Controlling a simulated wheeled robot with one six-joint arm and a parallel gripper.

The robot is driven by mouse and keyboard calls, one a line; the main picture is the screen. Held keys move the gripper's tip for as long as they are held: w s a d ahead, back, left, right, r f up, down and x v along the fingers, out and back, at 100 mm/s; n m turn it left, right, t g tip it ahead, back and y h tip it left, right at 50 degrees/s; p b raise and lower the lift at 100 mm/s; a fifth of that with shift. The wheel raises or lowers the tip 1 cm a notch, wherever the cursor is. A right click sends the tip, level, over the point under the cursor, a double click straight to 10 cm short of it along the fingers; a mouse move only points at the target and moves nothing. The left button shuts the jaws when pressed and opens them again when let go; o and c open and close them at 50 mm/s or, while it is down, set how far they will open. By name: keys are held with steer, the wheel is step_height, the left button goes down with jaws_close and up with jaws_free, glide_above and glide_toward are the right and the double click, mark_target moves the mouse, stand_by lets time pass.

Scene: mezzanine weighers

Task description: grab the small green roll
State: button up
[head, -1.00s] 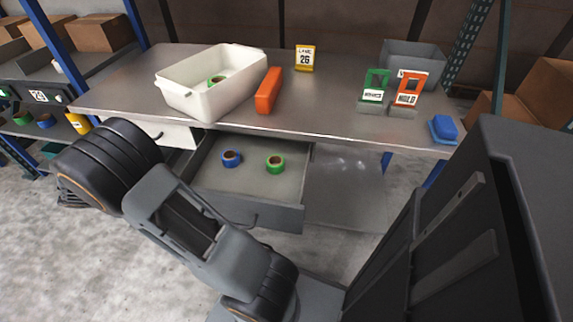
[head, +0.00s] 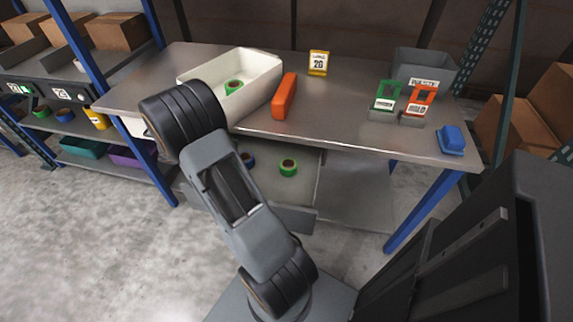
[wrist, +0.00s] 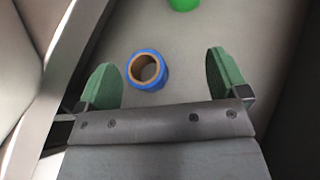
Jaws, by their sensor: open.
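A green roll (head: 288,167) lies in the open drawer (head: 309,190) under the workbench; part of a green thing, likely this roll, shows at the top of the wrist view (wrist: 184,4). A blue roll (head: 248,160) lies to its left in the drawer, partly hidden by my arm in the head view. Another green roll (head: 234,87) is in the white bin on the bench. My gripper (wrist: 168,78) is open and empty over the drawer, with the blue roll (wrist: 148,71) between and slightly beyond its fingertips. The head view does not show the fingers.
The white bin (head: 262,96) and an orange block (head: 285,96) stand on the bench (head: 340,128) above the drawer. Green and orange sign holders and a blue object (head: 451,140) are at the right. Blue posts frame the bench.

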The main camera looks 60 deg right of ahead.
steer(key=g, duration=0.2)
glide_toward(286, 164)
steer(key=shift+y, duration=0.3)
steer(key=b+x, duration=0.1)
steer(key=x, duration=0.3)
steer(key=shift+d+f, duration=0.1)
steer(key=shift+d, duration=0.05)
steer(key=shift+b+x, duration=0.8)
steer(key=shift+x, duration=2.5)
steer(key=c, duration=1)
steer(key=shift+r, duration=0.25)
